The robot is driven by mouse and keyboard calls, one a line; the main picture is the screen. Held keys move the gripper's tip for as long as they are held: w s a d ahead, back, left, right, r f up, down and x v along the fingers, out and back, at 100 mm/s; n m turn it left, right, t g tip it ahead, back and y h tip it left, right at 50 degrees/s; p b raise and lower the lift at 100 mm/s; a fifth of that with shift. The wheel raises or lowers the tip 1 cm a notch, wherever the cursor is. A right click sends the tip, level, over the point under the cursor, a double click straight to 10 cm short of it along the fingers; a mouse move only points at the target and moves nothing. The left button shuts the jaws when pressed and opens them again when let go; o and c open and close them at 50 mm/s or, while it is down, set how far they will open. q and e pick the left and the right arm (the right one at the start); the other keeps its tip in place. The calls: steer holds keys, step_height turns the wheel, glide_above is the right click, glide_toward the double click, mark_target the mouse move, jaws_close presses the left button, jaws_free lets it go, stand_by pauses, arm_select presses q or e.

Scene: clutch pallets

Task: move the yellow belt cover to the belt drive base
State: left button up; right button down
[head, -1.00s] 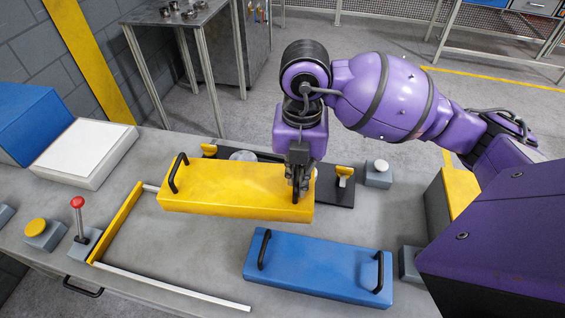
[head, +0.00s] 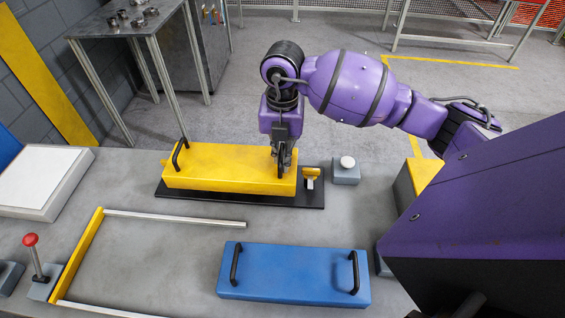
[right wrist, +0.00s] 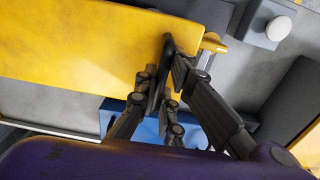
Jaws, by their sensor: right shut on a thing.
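The yellow belt cover (head: 222,168) is a long box with a black handle at each end. It lies over the black belt drive base (head: 235,200), whose front edge and right end show; the rest is hidden under the cover. I cannot tell whether the cover rests fully on the base. My right gripper (head: 283,168) is shut on the cover's right handle. In the right wrist view the fingers (right wrist: 166,88) close around that handle, beside the yellow cover (right wrist: 80,42). My left gripper is not in view.
A blue cover (head: 293,273) with two black handles lies at the front. A grey box with a white button (head: 346,172) stands right of the base. A yellow-and-white frame (head: 77,262) and a red-knobbed lever (head: 35,260) are at the left. The bench between is clear.

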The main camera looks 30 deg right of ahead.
steer(key=f, duration=0.1)
steer(key=w+d+f, duration=0.1)
steer(key=w+f, duration=0.1)
steer(key=shift+w+d+f, duration=0.15)
steer(key=shift+d+f, duration=0.15)
steer(key=shift+d, duration=0.1)
steer(key=shift+w+d+f, duration=0.15)
steer(key=shift+f, duration=1.8)
steer(key=c, duration=1.9)
jaws_free()
steer(key=shift+o, duration=0.2)
step_height(320, 180, up, 12)
steer(key=shift+d+r, duration=0.1)
